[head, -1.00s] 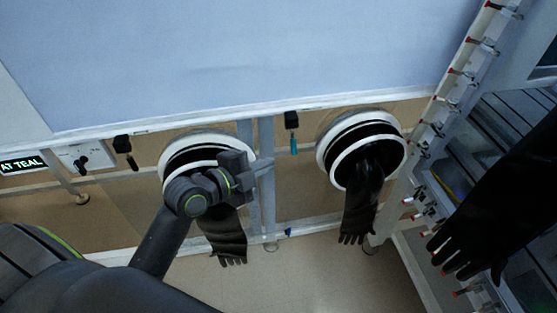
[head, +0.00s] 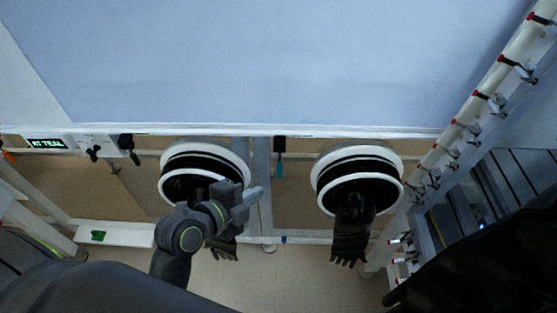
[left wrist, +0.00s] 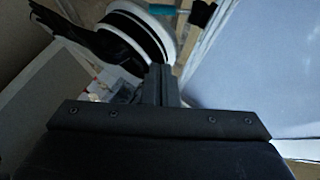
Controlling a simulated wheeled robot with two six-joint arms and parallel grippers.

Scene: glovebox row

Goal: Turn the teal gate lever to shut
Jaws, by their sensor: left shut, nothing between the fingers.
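The teal gate lever (head: 279,168) hangs straight down from a black mount (head: 279,144) under the pale panel, between the two glove ports. Its teal handle also shows at the top of the left wrist view (left wrist: 160,9), beside its black block. My left gripper (head: 257,192) is shut and empty, in front of the left glove port. In the head view its fingertips point right, left of and below the lever, apart from it. In the left wrist view the shut fingers (left wrist: 160,85) point up toward the port and lever. My right gripper is not in view.
A left glove port (head: 204,162) and a right glove port (head: 360,170) have black gloves hanging out. A black lever (head: 127,147) and a lit sign (head: 47,144) are at left. A slanted white rail (head: 465,118) with red-tipped valves and a large dark shape are at right.

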